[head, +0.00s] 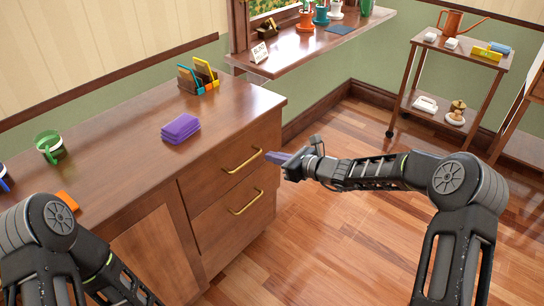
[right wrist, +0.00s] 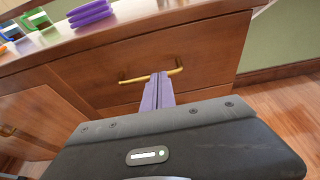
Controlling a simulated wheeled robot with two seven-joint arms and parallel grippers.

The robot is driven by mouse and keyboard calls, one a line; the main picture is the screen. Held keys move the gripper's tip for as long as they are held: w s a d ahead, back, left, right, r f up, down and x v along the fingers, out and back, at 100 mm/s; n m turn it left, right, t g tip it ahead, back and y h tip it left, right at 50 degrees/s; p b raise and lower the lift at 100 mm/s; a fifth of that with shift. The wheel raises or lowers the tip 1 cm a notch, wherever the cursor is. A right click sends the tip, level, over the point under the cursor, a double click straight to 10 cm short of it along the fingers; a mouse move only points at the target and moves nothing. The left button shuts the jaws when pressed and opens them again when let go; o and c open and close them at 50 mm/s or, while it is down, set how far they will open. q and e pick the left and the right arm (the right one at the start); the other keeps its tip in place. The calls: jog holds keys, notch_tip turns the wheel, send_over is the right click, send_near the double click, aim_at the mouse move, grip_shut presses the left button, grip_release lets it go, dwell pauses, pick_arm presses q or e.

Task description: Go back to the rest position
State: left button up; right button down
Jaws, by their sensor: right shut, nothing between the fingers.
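My right gripper (head: 272,156) has lavender fingers, which are shut with nothing between them. In the head view it is beside the upper drawer's brass handle (head: 243,160), just right of it with a visible gap. In the right wrist view the closed fingers (right wrist: 160,78) overlap the handle (right wrist: 136,79) in the picture. The upper drawer (head: 225,168) looks shut. My left arm shows at the lower left, but its gripper is out of view.
The wooden cabinet (head: 110,120) carries purple folded cloths (head: 181,128), a card holder (head: 198,77) and a green mug (head: 49,147). A window shelf (head: 320,42) juts out behind. A wheeled cart (head: 455,58) stands at the back right. The floor between is clear.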

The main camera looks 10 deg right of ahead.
dwell(0.3)
jog(key=s+f+n+g+h+p, duration=0.3)
jog(key=s+f+n+g+h, duration=0.3)
jog(key=s+f+n, duration=1.05)
jog(key=s+a+n+g+p, duration=0.2)
jog(key=s+n+p, duration=0.1)
jog(key=s, duration=1)
jog(key=s+a+n+g+p, duration=0.2)
jog(key=s+n, duration=0.4)
jog(key=s, duration=0.8)
jog(key=shift+s+a+f+y+p, duration=0.2)
jog(key=shift+a+y+p, duration=0.2)
jog(key=shift+a+p, duration=0.6)
jog(key=shift+w+d+n, duration=0.1)
jog(key=shift+d+n, duration=0.15)
